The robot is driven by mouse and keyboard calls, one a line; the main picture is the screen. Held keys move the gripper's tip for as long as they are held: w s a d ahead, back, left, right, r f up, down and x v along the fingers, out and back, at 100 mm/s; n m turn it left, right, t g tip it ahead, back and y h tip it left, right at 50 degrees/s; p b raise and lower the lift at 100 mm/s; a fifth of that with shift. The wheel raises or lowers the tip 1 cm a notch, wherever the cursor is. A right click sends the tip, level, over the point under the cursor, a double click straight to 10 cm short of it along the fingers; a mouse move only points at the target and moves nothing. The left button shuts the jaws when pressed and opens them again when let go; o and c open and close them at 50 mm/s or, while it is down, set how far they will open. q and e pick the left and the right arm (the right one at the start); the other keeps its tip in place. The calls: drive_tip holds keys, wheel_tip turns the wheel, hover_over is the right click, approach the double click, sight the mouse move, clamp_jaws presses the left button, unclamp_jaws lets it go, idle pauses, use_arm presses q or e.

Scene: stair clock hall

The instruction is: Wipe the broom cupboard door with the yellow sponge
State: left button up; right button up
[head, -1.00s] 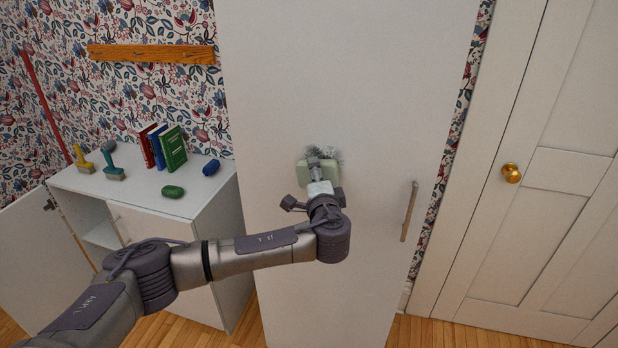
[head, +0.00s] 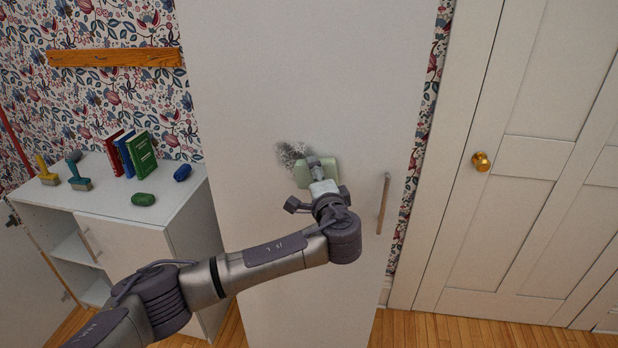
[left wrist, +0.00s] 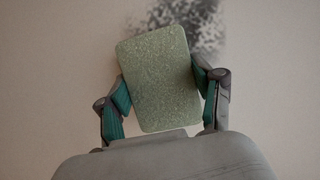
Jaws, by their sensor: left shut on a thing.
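The tall white cupboard door (head: 300,60) fills the middle of the head view, with a bar handle (head: 383,203) near its right edge. A dark grey speckled smudge (head: 290,154) is on the door. My left gripper (head: 318,172) is shut on a pale green block-shaped sponge (head: 302,176); it does not look yellow. The sponge is at the door, just below and right of the smudge; I cannot tell if it touches. In the left wrist view the sponge (left wrist: 158,75) sits tilted between both fingers, the smudge (left wrist: 205,30) behind its upper edge. My right gripper is out of view.
A low white cabinet (head: 135,228) at left holds two brushes, several books (head: 133,152), a green object (head: 143,199) and a blue object (head: 182,173). Its left door stands open. A panelled door (head: 530,170) with a brass knob (head: 481,161) is at right.

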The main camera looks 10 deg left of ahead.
sight(266, 155)
use_arm(q)
drive_tip(key=shift+a+r, duration=0.1)
drive_tip(key=shift+a, duration=0.9)
drive_tip(key=shift+a+p, duration=0.6)
drive_tip(key=shift+a, duration=2.1)
drive_tip(key=shift+w+a, duration=0.2)
drive_tip(key=shift+a, duration=1.6)
drive_tip(key=shift+r+p, duration=1.2)
drive_tip(key=shift+r, duration=0.2)
drive_tip(key=shift+d+f, duration=0.15)
drive_tip(key=shift+d, duration=0.5)
drive_tip(key=shift+s+d+b, duration=0.15)
drive_tip(key=shift+d+b, duration=0.45)
drive_tip(key=shift+d, duration=2.45)
drive_tip(key=shift+d+b, duration=0.35)
drive_tip(key=shift+d, duration=1.45)
drive_tip(key=shift+a+p, duration=0.4)
drive_tip(key=shift+a, duration=1.95)
drive_tip(key=shift+a+p, duration=0.65)
drive_tip(key=shift+a, duration=2.6)
